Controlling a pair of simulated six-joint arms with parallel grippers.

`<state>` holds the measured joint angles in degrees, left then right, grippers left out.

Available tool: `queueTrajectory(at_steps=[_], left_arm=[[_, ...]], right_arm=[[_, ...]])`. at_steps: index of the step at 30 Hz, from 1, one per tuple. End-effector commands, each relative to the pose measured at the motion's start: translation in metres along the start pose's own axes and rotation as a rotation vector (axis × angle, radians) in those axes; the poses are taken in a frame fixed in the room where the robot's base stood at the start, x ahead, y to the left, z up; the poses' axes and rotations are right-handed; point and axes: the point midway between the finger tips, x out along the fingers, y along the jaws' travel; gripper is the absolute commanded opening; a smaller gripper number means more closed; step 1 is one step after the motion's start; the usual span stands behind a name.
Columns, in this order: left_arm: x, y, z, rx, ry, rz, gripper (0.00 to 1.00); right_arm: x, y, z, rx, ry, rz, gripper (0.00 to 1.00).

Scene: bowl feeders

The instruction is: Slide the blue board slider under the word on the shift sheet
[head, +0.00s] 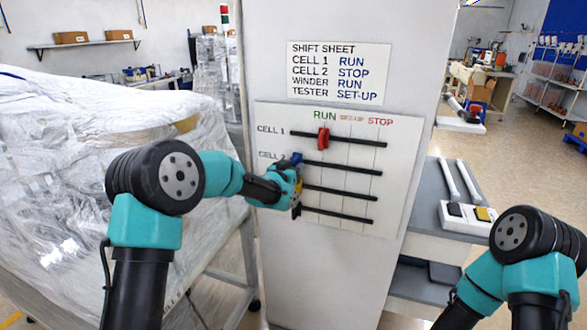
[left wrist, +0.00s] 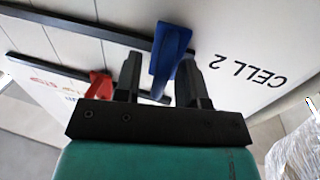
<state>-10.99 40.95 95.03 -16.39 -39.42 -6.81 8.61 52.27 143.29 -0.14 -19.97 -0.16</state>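The blue slider (head: 297,158) sits at the left end of the CELL 2 track on the white board (head: 400,150). The shift sheet (head: 338,72) above reads CELL 2 STOP; the STOP label (head: 380,122) heads the board's right column. My left gripper (head: 298,176) is at the board by the blue slider and partly covers the CELL 2 label. In the left wrist view the blue slider (left wrist: 170,55) stands between the two spread fingers (left wrist: 158,82), nearer the right one, with a gap on the left. My right gripper is out of view.
A red slider (head: 323,138) sits on the CELL 1 track under RUN. A yellow slider (head: 299,186) and a dark slider (head: 296,211) are at the left of the lower tracks, close to my left gripper. The CELL 2 track (head: 345,168) is clear to the right.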

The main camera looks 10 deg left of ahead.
Motion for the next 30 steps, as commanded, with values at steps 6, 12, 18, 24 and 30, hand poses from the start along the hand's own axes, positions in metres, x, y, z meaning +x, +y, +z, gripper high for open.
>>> queueTrajectory(at_steps=[6,12,18,24,30], left_arm=[[0.0,0.0,0.0,0.0,0.0,0.0,0.17],[0.0,0.0,0.0,0.0,0.0,0.0,0.0],[0.0,0.0,0.001,0.0,-0.001,0.0,0.0],[0.0,0.001,0.001,-0.001,-0.002,0.0,0.0],[0.003,0.015,0.002,-0.001,-0.003,0.003,0.0]], right_arm=[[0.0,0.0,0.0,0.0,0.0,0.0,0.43],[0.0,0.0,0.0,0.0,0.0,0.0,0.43],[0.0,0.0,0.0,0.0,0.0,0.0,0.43],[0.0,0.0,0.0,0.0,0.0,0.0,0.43],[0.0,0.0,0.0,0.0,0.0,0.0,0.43]])
